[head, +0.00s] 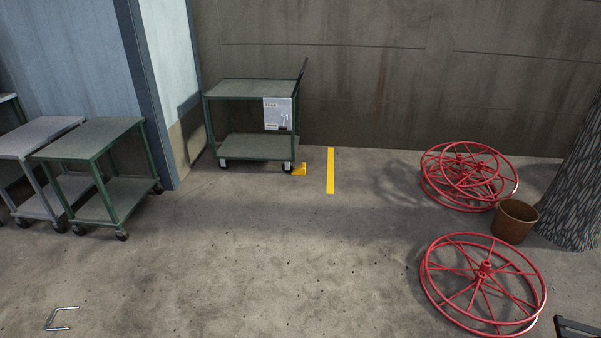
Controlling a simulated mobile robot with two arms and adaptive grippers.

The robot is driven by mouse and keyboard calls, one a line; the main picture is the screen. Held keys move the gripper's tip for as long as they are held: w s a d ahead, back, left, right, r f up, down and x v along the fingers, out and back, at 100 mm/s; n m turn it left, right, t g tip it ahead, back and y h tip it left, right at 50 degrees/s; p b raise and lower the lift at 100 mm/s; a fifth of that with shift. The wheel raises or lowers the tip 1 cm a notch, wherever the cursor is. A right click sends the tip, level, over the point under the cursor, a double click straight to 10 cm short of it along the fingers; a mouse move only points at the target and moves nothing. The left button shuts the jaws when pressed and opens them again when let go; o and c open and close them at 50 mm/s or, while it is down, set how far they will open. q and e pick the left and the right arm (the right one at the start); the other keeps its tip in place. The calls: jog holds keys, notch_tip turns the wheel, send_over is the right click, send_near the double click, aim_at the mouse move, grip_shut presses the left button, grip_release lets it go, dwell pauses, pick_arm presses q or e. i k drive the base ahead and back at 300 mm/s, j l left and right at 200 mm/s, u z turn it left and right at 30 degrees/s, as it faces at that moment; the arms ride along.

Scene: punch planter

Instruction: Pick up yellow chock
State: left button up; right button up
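The yellow chock (299,169) is a small wedge on the concrete floor. It sits at the front right caster of a green two-shelf cart (252,91) that stands by the back wall. It looks very close to the wheel; I cannot tell whether they touch. A white sign (278,114) hangs at the cart's right front, above the chock. Neither of my grippers shows in the head view.
A yellow floor stripe (330,171) lies right of the chock. Red spoked wheels (470,175) and another red wheel (483,284) lie at right, beside a brown bucket (514,222). Carts (90,140) stand at left. A metal bracket (61,318) lies front left. The middle floor is clear.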

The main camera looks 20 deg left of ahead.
aim_at(300, 170)
jog(key=i+u, duration=0.15)
jog(key=i, duration=0.65)
jog(key=i+l+u, duration=0.1)
jog(key=i, duration=3.95)
